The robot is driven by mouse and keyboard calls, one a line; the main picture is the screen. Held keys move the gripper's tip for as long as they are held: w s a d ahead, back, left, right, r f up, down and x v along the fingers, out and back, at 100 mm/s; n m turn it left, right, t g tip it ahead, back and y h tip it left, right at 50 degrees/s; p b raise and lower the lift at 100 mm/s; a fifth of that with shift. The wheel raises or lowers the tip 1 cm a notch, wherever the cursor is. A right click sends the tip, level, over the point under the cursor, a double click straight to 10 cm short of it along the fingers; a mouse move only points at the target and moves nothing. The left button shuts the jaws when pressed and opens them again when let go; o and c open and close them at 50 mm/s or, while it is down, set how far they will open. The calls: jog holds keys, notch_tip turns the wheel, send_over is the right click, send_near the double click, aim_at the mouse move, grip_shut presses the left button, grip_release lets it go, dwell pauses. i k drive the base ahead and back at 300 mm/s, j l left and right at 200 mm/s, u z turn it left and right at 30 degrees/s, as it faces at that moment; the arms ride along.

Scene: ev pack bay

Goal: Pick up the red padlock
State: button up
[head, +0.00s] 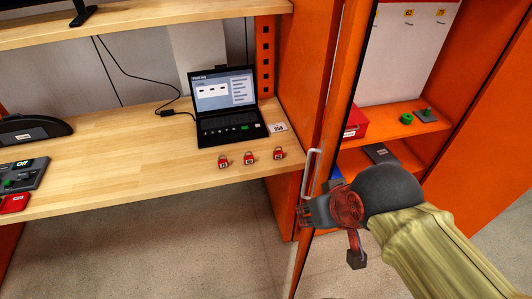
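Three small red padlocks stand in a row near the front edge of the wooden bench (130,155): a left one (223,163), a middle one (249,159) and a right one (279,154). They look alike, each with a pale label on its body. My gripper (306,214) is to the right of and lower in the picture than the padlocks, in front of the orange cabinet and apart from the padlocks. Its fingers are small and dark here, and I cannot tell whether they are open or shut. No padlock shows at it.
An open laptop (228,103) and a small label card (278,128) are behind the padlocks. An orange cabinet (425,150) with a metal handle (310,172) rises beside my gripper. A grey device (22,175) lies at the bench's left. The bench's middle is clear.

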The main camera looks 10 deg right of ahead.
aim_at(278, 155)
jog(key=i+j+z, duration=0.15)
jog(key=j, duration=0.3)
jog(key=i+j+z, duration=0.15)
jog(key=j, duration=0.3)
jog(key=j+z, duration=0.15)
jog(key=j, duration=0.35)
jog(key=i+j+z, duration=0.15)
jog(key=j, duration=0.35)
jog(key=z, duration=0.6)
